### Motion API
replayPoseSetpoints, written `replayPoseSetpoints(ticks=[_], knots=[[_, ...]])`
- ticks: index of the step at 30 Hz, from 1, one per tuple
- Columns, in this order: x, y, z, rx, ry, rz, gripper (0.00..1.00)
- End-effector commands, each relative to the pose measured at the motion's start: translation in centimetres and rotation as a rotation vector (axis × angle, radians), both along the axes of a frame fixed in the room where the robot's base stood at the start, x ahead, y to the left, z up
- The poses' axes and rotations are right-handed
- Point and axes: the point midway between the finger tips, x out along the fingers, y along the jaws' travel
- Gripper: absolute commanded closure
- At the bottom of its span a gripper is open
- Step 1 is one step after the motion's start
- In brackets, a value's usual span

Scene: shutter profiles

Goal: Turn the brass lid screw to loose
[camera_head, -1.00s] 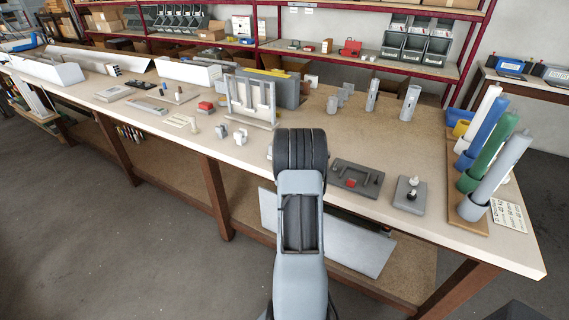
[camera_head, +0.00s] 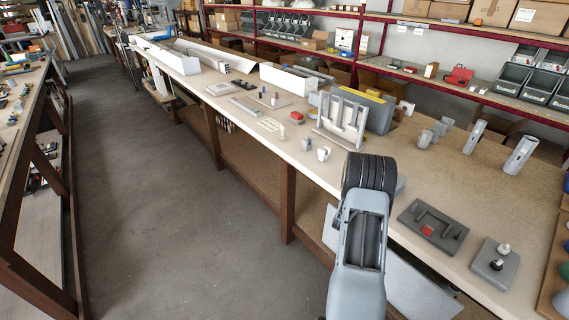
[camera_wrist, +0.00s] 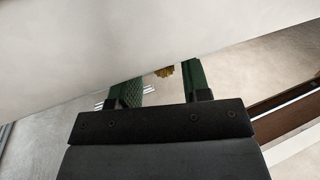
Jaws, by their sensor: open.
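In the wrist view, my gripper (camera_wrist: 160,85) is open, with its two green fingers apart. A small ridged brass piece (camera_wrist: 164,71), which looks like the brass lid screw, shows between the fingertips. It lies at the edge of a large pale panel (camera_wrist: 90,40) that fills the top of the view and hides the rest of the piece. I cannot tell whether the fingers touch it. In the head view my arm hides the gripper, and I cannot make out the brass screw there.
The long workbench (camera_head: 400,155) holds an upright white frame (camera_head: 342,120), a dark grey plate with a red part (camera_head: 432,226) and a grey block with a knob (camera_head: 495,262). Red-framed shelves (camera_head: 380,50) stand behind. Open floor (camera_head: 180,220) lies to the left of the bench.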

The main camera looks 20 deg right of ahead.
Motion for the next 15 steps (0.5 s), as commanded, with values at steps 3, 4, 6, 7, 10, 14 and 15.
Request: replayPoseSetpoints(ticks=[3,4,6,7,10,14,15], knots=[[0.48,0.38,0.58,0.001,0.000,-0.094,0.57],[0.53,0.49,0.55,0.002,0.001,-0.119,0.57],[0.66,0.52,0.49,0.002,0.001,-0.181,0.57],[0.73,0.56,0.50,0.001,0.000,-0.207,0.57],[0.86,0.58,0.43,0.000,0.000,-0.300,0.57],[0.99,0.55,0.27,0.001,0.000,-0.421,0.57],[1.02,0.48,0.27,0.000,-0.002,-0.459,0.57]])
